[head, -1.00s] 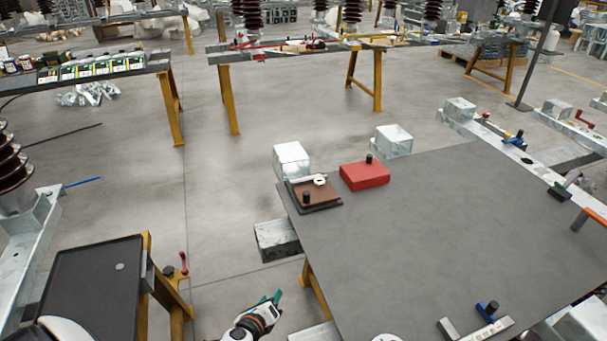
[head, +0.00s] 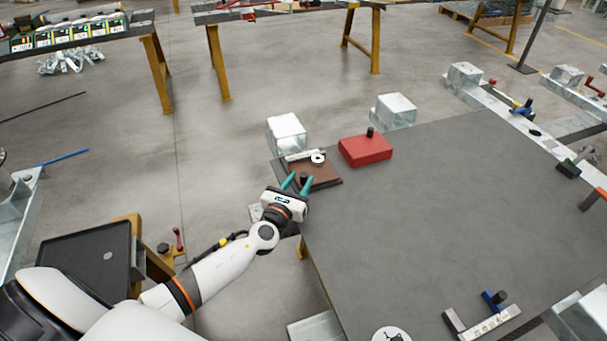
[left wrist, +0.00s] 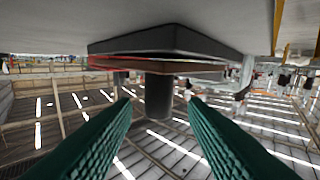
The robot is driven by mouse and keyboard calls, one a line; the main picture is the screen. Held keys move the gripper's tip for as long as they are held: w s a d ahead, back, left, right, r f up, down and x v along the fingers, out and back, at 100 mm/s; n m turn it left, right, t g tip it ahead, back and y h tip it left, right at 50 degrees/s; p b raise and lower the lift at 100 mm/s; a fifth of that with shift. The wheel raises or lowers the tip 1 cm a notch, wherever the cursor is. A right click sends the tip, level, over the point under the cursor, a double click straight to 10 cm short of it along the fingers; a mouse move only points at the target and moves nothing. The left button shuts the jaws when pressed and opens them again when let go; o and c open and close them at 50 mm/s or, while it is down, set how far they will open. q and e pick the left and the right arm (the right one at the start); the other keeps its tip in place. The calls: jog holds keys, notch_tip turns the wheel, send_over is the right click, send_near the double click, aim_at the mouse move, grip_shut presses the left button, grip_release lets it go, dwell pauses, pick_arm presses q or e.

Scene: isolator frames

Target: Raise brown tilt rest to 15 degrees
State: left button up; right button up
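The brown tilt rest (head: 326,174) lies at the far left corner of the grey table, with a dark base, a dark knob (head: 304,178) and a round white dial (head: 318,158). Its plate looks flat or nearly so. My left gripper (head: 296,183) is at the rest's near left edge, its teal fingers open on either side of the knob. In the left wrist view, which appears upside down, the knob (left wrist: 159,95) stands between the spread fingers, with a gap on both sides; the rest's brown plate (left wrist: 190,66) is behind it. My right gripper is not seen.
A red block (head: 366,150) with a black knob sits just right of the rest. Metal blocks (head: 287,133) stand behind the table edge. The middle of the grey table (head: 430,220) is clear. A blue-handled piece (head: 492,298) and a label bar lie at the front right.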

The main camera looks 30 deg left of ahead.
aim_at(302, 178)
pick_arm(q)
jog(key=shift+w+a, duration=0.1)
jog(key=shift+w, duration=1.45)
jog(key=shift+c, duration=0.2)
grip_shut()
